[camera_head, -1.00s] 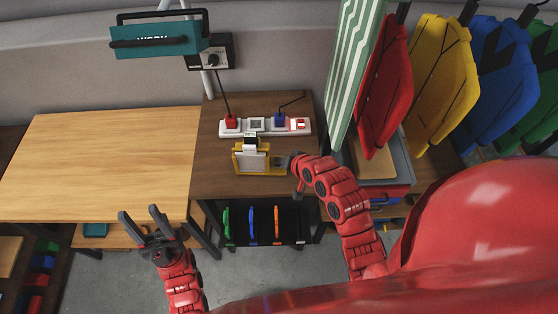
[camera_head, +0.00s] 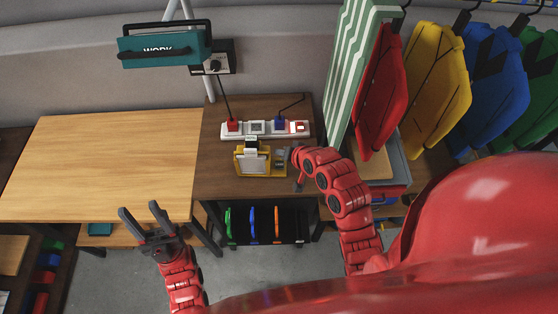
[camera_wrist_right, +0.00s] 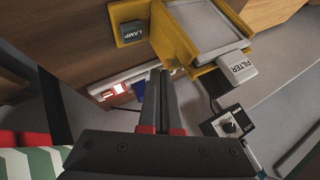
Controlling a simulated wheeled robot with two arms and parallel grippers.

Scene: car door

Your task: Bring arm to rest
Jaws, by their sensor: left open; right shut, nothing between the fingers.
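My left arm comes in at the lower left. Its gripper (camera_head: 140,211) is open and empty, over the front edge of the light wooden table. My right arm reaches up in front of the dark wooden table. Its gripper (camera_head: 290,154) is just right of a yellow-framed device (camera_head: 252,161), mostly hidden behind my red wrist. In the right wrist view the two dark fingers (camera_wrist_right: 161,76) are together with nothing between them. The device (camera_wrist_right: 185,45) is above them there, with a grey FILTER tab (camera_wrist_right: 237,68) and a LAMP block (camera_wrist_right: 132,33).
A white power strip (camera_head: 265,130) with red and blue plugs lies behind the device.

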